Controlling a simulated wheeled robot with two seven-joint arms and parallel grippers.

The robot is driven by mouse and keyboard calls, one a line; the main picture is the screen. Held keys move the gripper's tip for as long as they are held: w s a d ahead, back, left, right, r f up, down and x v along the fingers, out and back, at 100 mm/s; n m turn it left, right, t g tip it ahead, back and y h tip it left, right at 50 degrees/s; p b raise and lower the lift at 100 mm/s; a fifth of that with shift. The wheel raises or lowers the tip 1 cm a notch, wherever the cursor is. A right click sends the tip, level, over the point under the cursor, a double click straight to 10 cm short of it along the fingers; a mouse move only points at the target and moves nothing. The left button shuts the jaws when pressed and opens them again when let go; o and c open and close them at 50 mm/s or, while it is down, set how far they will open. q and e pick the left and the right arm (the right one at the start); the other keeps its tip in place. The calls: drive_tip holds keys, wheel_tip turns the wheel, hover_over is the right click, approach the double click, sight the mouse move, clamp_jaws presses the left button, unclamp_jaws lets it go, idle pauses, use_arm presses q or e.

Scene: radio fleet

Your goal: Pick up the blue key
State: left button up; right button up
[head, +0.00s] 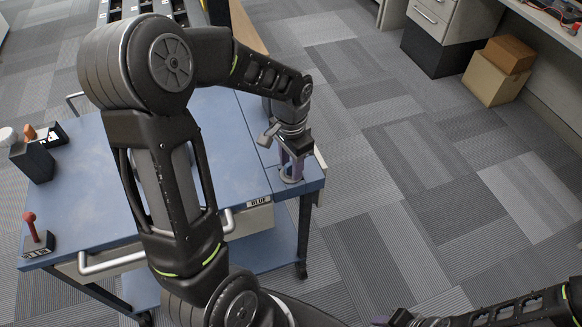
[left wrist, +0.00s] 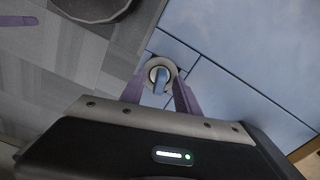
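The blue key (left wrist: 160,80) stands in a round metallic lock (left wrist: 173,67) on the blue cart top in the left wrist view. In the head view the lock (head: 291,176) is at the cart's right front corner, and the gripper hides most of the key. My left gripper (left wrist: 158,92) has its two purple fingers apart, one on each side of the key, with gaps visible. In the head view my left gripper (head: 293,158) points down over the lock. Part of my right arm shows at the bottom right edge, and its gripper's state is unclear (head: 400,319).
The blue cart top (head: 100,190) bears a "BLUE" label (head: 259,202) on its front edge. A red-knobbed lever (head: 32,228) and a dark box (head: 33,162) are at its left. Cardboard boxes (head: 497,77) stand on the carpet at upper right. The carpet right of the cart is clear.

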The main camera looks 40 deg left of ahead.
use_arm(q)
clamp_jaws()
idle(0.4)
